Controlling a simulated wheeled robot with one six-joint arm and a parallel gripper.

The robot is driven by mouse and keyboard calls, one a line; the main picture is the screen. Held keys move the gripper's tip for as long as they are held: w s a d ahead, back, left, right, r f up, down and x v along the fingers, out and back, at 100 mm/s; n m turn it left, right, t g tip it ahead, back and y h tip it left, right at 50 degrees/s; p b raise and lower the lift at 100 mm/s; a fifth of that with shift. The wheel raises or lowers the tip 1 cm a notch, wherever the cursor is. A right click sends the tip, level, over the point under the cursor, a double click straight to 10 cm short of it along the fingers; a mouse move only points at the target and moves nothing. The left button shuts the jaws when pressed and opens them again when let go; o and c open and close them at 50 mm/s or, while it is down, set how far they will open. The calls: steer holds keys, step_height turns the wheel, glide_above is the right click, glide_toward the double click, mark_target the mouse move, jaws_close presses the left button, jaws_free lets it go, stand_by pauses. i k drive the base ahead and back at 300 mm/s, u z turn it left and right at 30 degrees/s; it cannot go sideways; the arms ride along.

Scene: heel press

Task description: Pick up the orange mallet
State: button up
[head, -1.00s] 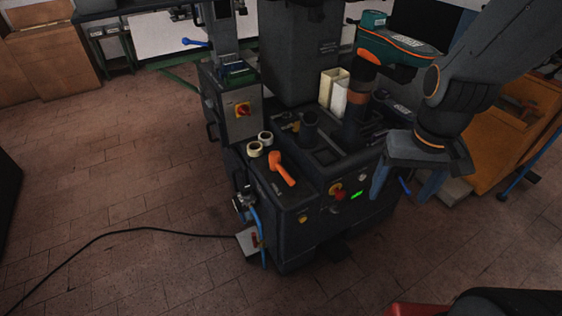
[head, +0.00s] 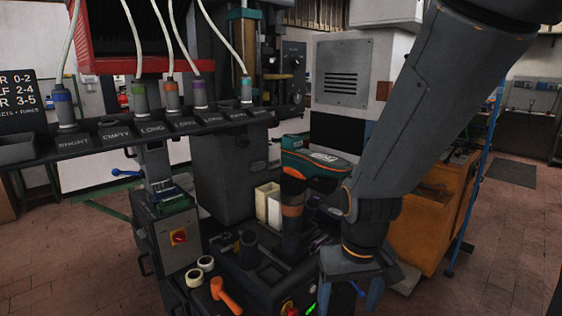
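The orange mallet (head: 226,296) lies on the dark top of the machine's front left corner, near the bottom edge of the head view. Its head end is toward the upper left and the rest runs down to the right. My gripper (head: 352,296) hangs to the right of the mallet, apart from it, over the right side of the machine. Its two blue-grey fingers are spread apart, with nothing seen between them. The fingertips are close to the bottom edge of the picture.
Two tape rolls (head: 200,270) sit just behind the mallet. A grey box with a red switch (head: 179,237) stands at left. A dark cup (head: 248,249), pale bins (head: 268,204) and a green-orange tool (head: 315,158) stand behind. A rack with labelled hoses (head: 155,128) crosses the upper left.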

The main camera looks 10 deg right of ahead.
mark_target(219, 293)
steer(key=u, duration=0.45)
steer(key=k, duration=1.1)
steer(key=z, duration=0.5)
steer(key=i, duration=1.7)
steer(key=u, duration=0.7)
